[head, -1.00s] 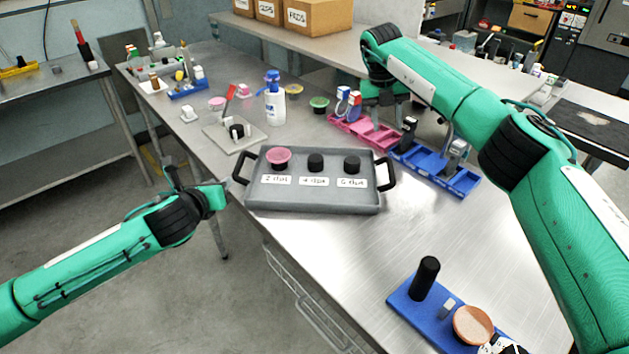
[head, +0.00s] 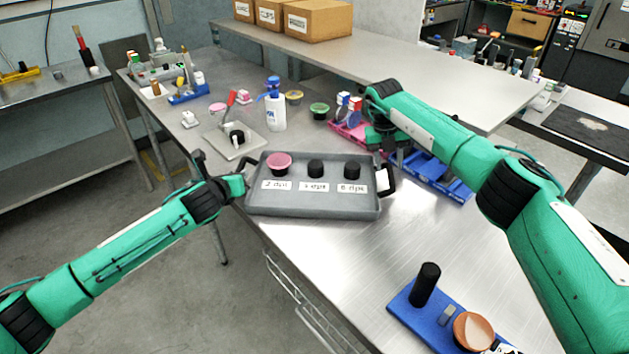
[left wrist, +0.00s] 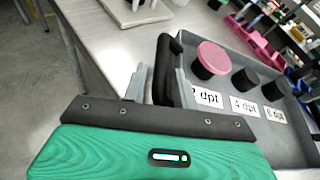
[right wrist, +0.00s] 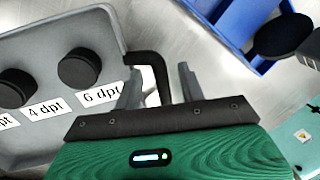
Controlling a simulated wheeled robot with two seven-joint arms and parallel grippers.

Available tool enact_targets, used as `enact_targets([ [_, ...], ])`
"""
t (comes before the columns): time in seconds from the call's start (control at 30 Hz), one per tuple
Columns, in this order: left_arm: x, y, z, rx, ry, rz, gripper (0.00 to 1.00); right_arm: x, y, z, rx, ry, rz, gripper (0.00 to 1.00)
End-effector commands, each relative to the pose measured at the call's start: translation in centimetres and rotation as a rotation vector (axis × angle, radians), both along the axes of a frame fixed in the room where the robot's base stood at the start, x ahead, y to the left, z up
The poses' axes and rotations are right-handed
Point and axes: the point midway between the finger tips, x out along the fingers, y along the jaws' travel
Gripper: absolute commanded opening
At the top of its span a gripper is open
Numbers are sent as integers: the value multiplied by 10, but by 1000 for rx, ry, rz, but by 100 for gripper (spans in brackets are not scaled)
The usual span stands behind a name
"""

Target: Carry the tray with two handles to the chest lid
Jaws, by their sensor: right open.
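The grey tray (head: 313,205) stands on the metal bench. It has a black handle at each end and three labels reading 2, 4 and 6 dpt. A pink-topped pot (head: 279,163) and two black knobs or pots (head: 316,168) (head: 352,169) are on it. My left gripper (left wrist: 160,88) is open, its fingers on either side of the left handle (left wrist: 172,50). My right gripper (right wrist: 160,88) is open, its fingers on either side of the right handle (right wrist: 160,70). I cannot make out a chest lid.
A white bottle with a blue pump (head: 275,110) and a small plate with a red-handled item (head: 233,141) stand behind the tray. Pink and blue racks (head: 440,175) lie at its right. A blue base (head: 413,311) with a black post is at the front. The bench between is clear.

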Motion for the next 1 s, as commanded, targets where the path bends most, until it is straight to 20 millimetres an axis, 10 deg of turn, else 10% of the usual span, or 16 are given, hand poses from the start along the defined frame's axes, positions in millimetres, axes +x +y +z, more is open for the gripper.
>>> enact_targets([
  [0.63,25,-5,-10,-1,0,0,29,0,-5,-27,1,-1,0,40],
  [0.8,25,-5,-10,-1,0,0,0,-1,-5,-26,1,0,0,9],
  [1.0,25,-5,-10,-1,0,0,0,-1,-5,-26,1,0,0,0],
])
